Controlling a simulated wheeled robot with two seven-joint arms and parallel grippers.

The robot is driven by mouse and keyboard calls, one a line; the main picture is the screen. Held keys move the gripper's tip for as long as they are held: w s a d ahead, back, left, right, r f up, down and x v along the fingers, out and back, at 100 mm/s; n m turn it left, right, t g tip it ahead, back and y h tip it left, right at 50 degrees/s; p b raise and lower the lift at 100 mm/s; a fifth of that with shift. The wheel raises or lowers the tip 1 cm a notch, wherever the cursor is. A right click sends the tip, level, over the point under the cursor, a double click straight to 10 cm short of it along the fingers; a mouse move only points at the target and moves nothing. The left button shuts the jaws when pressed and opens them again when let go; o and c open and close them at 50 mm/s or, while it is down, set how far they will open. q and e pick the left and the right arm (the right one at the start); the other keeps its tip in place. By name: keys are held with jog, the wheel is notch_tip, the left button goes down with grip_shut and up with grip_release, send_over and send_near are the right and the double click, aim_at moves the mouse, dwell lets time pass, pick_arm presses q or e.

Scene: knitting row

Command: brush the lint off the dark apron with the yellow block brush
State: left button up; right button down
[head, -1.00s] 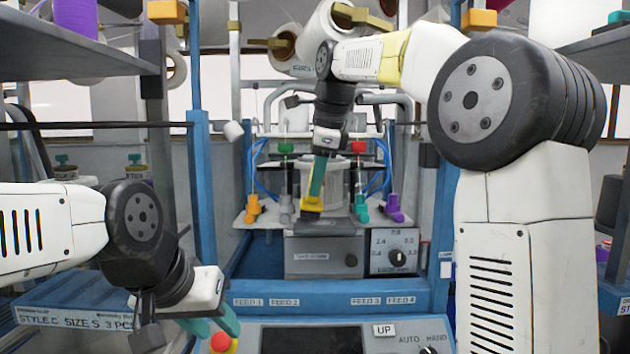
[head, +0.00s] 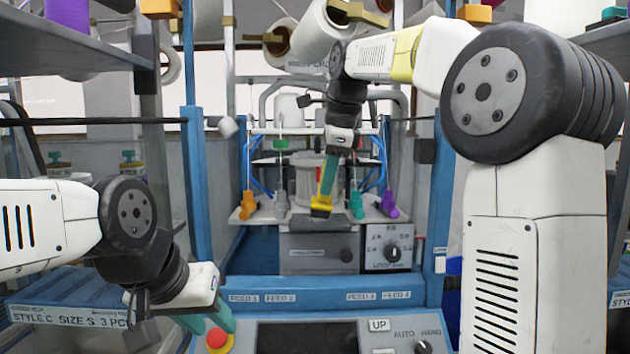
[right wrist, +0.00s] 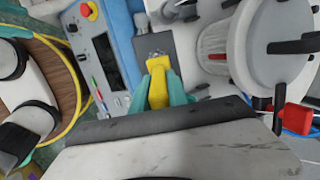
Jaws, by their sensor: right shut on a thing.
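The yellow block brush (head: 321,205) is held by my right gripper (head: 325,186), whose teal fingers are shut on it. In the right wrist view, the brush (right wrist: 157,86) sits between both teal fingers, its pale end near the dark apron (right wrist: 153,42). In the head view the apron (head: 297,226) is a narrow dark strip under the brush; whether they touch I cannot tell. Loose lint is too small to tell from the pale brush end. My left gripper (head: 207,322) has its teal fingers apart and looks empty, near the red button.
The red button on a yellow base (head: 217,339) and the control panel (head: 308,338) are at the front. Colored feeder carriers, such as the orange one (head: 247,206) and purple one (head: 389,204), flank the brush. A dial box (head: 390,248) stands right. Blue posts (head: 198,190) frame the machine.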

jog(key=shift+d+f, duration=0.1)
jog(key=shift+d, duration=1.8)
jog(key=shift+a+f, duration=0.1)
jog(key=shift+a, duration=3.5)
jog(key=shift+w+r, duration=0.15)
jog(key=shift+r, duration=0.05)
jog(key=shift+d+f, duration=0.15)
jog(key=shift+d, duration=3.45)
jog(key=shift+a, duration=3.6)
notch_tip(320, 180, up, 6)
